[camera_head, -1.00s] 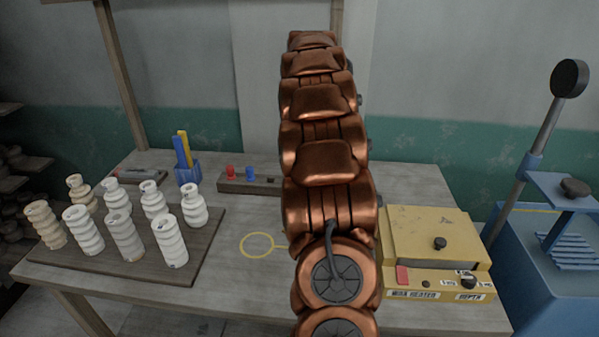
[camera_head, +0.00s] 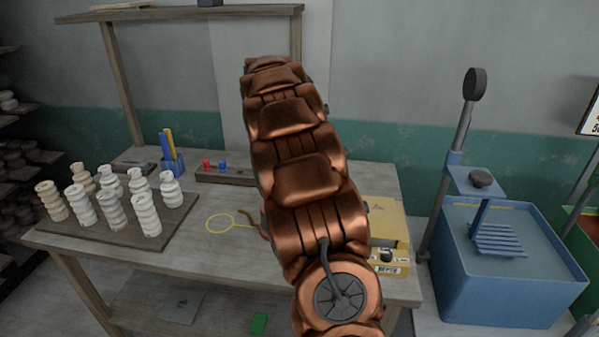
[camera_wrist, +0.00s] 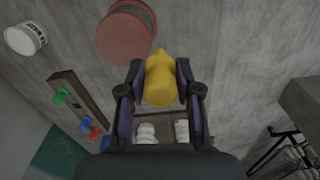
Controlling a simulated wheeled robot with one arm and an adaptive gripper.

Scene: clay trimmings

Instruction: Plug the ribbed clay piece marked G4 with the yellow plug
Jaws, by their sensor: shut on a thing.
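My gripper (camera_wrist: 160,88) is shut on the yellow plug (camera_wrist: 160,78) in the wrist view, with a finger on each side of it. In the head view my arm hides the gripper and the plug. Several pale ribbed clay pieces (camera_head: 111,211) stand upright in rows on a dark board (camera_head: 82,237) at the left of the table. Two ribbed pieces (camera_wrist: 147,133) show beyond the gripper in the wrist view. No G4 mark is readable on any of them.
A wooden plug rack (camera_head: 240,177) with red and blue plugs stands at the table's back; a green plug (camera_wrist: 61,95) also shows in the wrist view. A blue press (camera_head: 510,270) stands right.

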